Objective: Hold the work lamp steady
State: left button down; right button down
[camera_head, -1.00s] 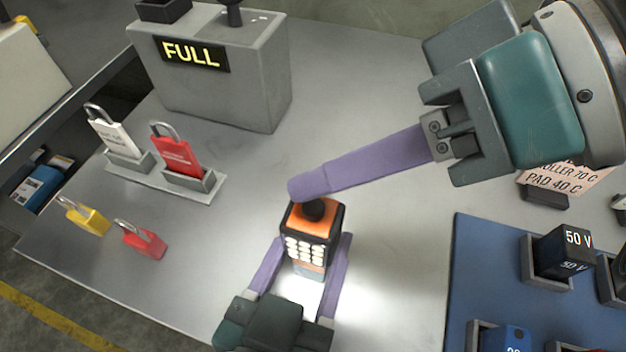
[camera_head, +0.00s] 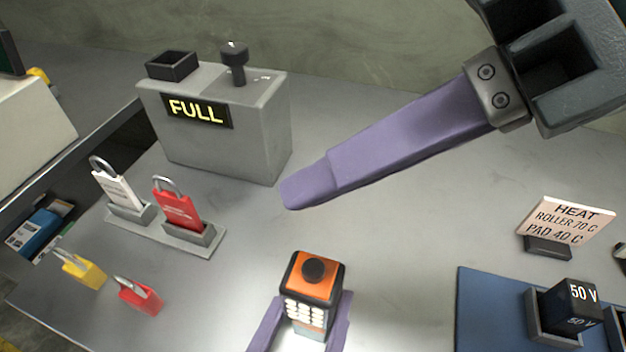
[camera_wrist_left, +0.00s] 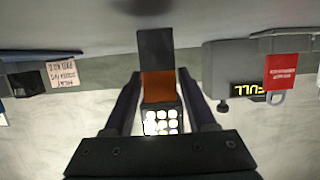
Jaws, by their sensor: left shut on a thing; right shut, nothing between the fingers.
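The work lamp (camera_head: 315,274) has an orange top with a round black knob, a black body and a lit panel of white lights. In the head view it is upright at the lower middle. My left gripper (camera_head: 313,303) is shut on it, with a purple finger on each side. In the left wrist view the lamp (camera_wrist_left: 159,88) sits between the dark fingers of my left gripper (camera_wrist_left: 161,82). My right gripper (camera_head: 298,190) is shut and empty. Its purple fingertips are apart from the lamp, above it in the picture.
A grey box with a FULL display (camera_head: 197,111) stands at the back left. White (camera_head: 114,190) and red (camera_head: 178,205) padlocks stand on a rack. Yellow (camera_head: 85,270) and red (camera_head: 139,295) padlocks lie nearer. A HEAT sign (camera_head: 566,219) and blue mat (camera_head: 485,300) are right.

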pick_arm(q)
jog(key=shift+c, duration=0.6)
grip_release()
